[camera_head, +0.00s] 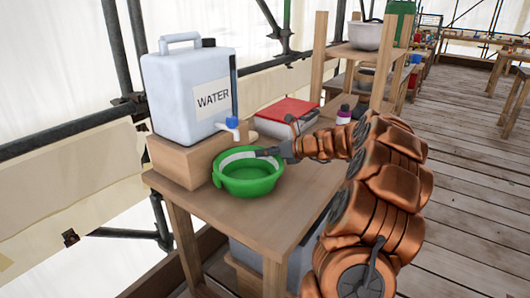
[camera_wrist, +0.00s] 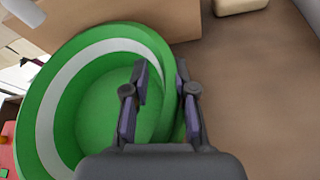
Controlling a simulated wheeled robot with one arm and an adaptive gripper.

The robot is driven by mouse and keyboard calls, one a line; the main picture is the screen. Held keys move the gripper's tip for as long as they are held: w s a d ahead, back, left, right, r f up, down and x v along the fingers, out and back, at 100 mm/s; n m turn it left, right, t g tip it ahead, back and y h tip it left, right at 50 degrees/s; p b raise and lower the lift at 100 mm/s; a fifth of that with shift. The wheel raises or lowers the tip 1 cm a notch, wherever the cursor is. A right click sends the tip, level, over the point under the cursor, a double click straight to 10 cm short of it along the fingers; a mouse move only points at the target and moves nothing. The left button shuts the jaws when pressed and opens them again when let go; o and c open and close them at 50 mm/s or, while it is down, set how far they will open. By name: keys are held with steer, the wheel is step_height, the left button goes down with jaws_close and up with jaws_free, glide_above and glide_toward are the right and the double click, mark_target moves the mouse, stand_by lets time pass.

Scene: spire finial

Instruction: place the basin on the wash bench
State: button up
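The basin (camera_head: 248,176) is a round green bowl with a pale band inside. It stands on the wooden wash bench (camera_head: 222,208), in front of the wooden block under the water container. In the wrist view the basin (camera_wrist: 75,105) fills the left and middle. My gripper (camera_head: 272,152) reaches the basin's right rim from the right. In the wrist view my gripper (camera_wrist: 164,78) has one finger inside the basin and one outside, with the wall between them. A gap shows between the fingers, and firm contact with the wall is not visible.
A white water container (camera_head: 188,85) with a tap stands on a wooden block (camera_head: 180,160) behind the basin. A red-lidded box (camera_head: 288,112) and a small purple-and-white bottle (camera_head: 343,115) stand farther back. Bare bench top lies at the front right of the basin.

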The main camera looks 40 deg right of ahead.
stand_by(0.3)
steer(key=shift+r, duration=0.2)
steer(key=v, duration=1.2)
steer(key=shift+p, duration=0.45)
steer(key=shift+f, duration=0.1)
